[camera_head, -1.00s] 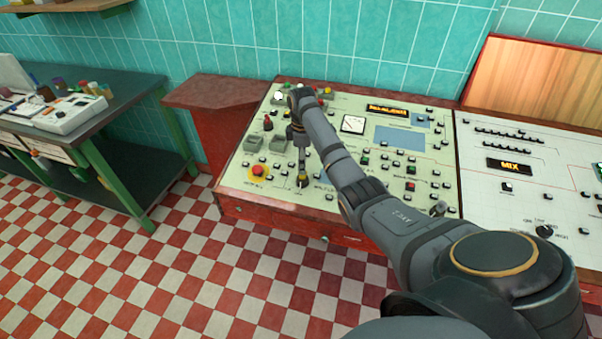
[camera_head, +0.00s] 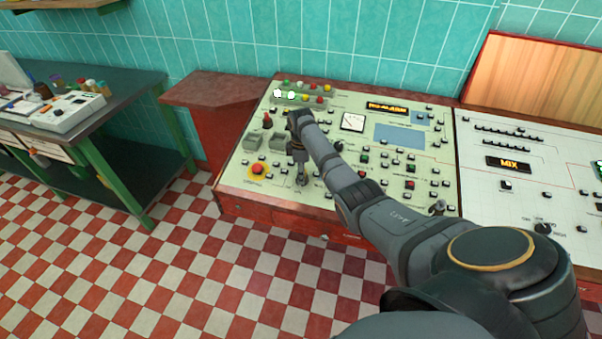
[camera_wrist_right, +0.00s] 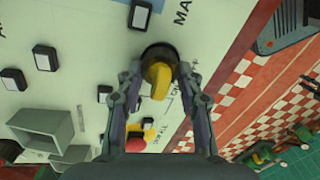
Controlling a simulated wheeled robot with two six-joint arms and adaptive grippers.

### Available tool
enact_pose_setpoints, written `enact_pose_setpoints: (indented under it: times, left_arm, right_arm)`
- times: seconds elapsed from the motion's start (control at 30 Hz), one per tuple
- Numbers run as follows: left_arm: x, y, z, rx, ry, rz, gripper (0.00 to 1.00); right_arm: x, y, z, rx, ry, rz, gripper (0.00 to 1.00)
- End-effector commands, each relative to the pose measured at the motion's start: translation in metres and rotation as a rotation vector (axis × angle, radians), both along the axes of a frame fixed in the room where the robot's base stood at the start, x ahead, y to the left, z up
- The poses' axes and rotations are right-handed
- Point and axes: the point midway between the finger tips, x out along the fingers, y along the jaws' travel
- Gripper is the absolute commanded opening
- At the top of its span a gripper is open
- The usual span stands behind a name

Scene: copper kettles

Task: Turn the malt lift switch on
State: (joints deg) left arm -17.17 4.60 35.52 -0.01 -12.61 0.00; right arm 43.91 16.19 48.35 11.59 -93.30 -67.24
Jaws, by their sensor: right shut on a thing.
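A rotary switch with a yellow handle (camera_wrist_right: 159,82) on a dark round base sits on the cream control panel in the right wrist view. Printed letters beside it are partly cut off, so its full label cannot be read. My right gripper (camera_wrist_right: 160,74) has its two fingers on either side of the handle and is shut on it. In the head view my right gripper (camera_head: 301,178) points down at the panel's front left, largely hiding the switch. My left gripper is not in view.
A red emergency button on a yellow disc (camera_head: 257,170) is close left of the gripper. Grey box-shaped covers (camera_head: 254,139), coloured lamps (camera_head: 309,87) and many small buttons crowd the panel. A green-legged bench (camera_head: 125,110) stands at left; the checkered floor is clear.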

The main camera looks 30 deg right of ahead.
Motion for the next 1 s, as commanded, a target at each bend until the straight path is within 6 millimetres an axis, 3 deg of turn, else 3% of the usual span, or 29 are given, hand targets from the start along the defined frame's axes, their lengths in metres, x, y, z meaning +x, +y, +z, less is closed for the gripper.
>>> enact_pose_setpoints:
  times: [0.1,0.47,1.0]
  left_arm:
    - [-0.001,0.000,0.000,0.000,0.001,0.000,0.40]
    - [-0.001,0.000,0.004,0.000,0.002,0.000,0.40]
    - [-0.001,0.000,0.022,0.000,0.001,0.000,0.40]
  right_arm:
    - [0.000,0.000,0.000,0.001,0.001,0.000,0.05]
    - [0.000,0.000,0.001,0.001,0.002,-0.036,0.05]
    - [0.001,-0.001,0.002,0.001,0.002,-0.277,0.05]
